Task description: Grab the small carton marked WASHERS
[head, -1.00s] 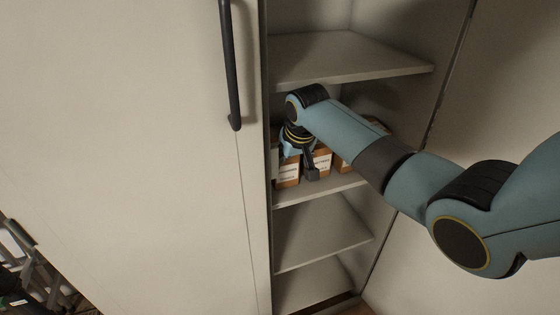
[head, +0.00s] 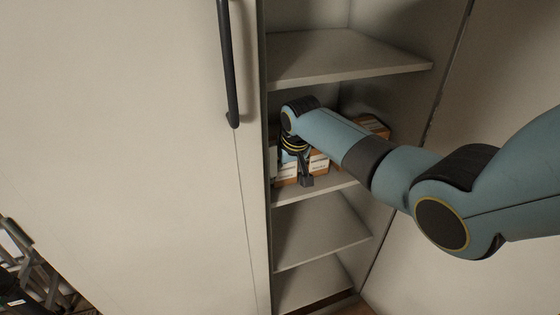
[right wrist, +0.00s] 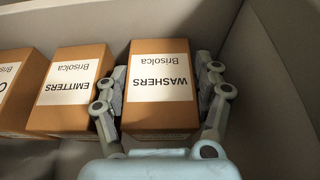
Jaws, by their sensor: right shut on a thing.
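The WASHERS carton (right wrist: 160,85) is a small brown box with a white label, upside down in the right wrist view. In the head view it is the leftmost carton (head: 287,171) on the middle shelf, partly hidden by my gripper. My right gripper (right wrist: 161,92) is shut on it, with one finger along each side. In the head view my right gripper (head: 294,172) reaches down from above. My left gripper is not in view.
The EMITTERS carton (right wrist: 70,88) stands close beside the left finger, with another carton (right wrist: 14,88) beyond it. A pale cabinet wall (right wrist: 272,75) is close on the other side. An upper shelf (head: 345,57) is above and a lower shelf (head: 320,238) is bare.

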